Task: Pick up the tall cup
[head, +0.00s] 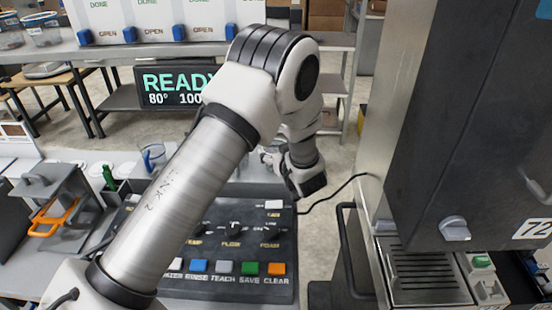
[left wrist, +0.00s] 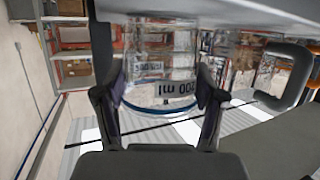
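I cannot tell whether this is the tall cup. My right gripper is in neither view.
A control panel (head: 245,252) with coloured buttons lies below my left arm. A clear jug with a blue handle (head: 153,157) and a stand with an orange handle (head: 52,215) are at the left. A tall machine (head: 440,110) blocks the right. A "READY" display (head: 180,84) stands behind.

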